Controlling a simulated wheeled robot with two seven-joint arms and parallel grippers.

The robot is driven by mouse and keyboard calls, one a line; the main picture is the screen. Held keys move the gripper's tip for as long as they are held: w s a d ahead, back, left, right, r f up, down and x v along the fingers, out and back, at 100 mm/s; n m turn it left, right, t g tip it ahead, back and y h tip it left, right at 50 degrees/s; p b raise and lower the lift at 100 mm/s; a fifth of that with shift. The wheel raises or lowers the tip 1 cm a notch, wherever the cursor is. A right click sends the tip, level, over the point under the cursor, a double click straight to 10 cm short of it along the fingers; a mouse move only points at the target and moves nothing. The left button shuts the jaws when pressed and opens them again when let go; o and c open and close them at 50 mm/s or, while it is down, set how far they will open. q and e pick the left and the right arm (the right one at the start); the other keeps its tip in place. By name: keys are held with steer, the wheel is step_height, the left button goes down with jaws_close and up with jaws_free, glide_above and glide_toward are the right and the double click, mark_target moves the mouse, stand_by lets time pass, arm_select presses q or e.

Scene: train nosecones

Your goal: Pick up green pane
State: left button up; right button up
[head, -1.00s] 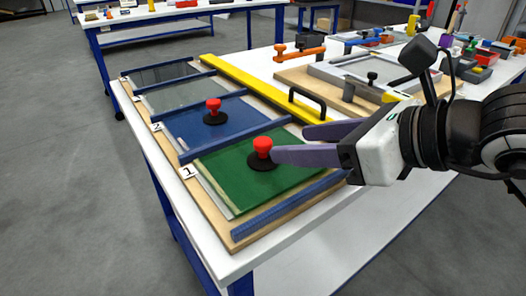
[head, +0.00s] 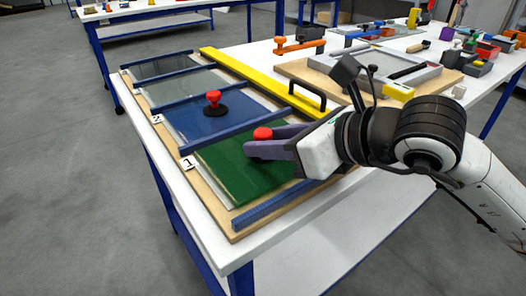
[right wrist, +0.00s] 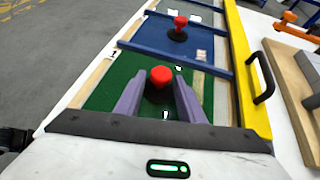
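The green pane (head: 240,178) lies flat in the slot labelled 1 of the wooden rack on the table. A red knob (head: 262,134) on a black base stands on it. My right gripper (head: 262,146) is low over the pane, one finger on each side of the knob. In the right wrist view the knob (right wrist: 161,76) shows between the two purple fingers, with gaps beside it, so the gripper looks open. In the head view the near finger hides the knob's lower part. The green pane (right wrist: 110,90) also shows in the right wrist view. My left gripper is not in view.
A blue pane (head: 190,122) with its own red knob (head: 213,98) lies behind, in slot 2. Blue bars (head: 275,207) separate the slots. A yellow rail (head: 240,70) and a black handle (head: 308,93) border the rack's right side. A grey frame (head: 425,75) stands farther right.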

jaws_close()
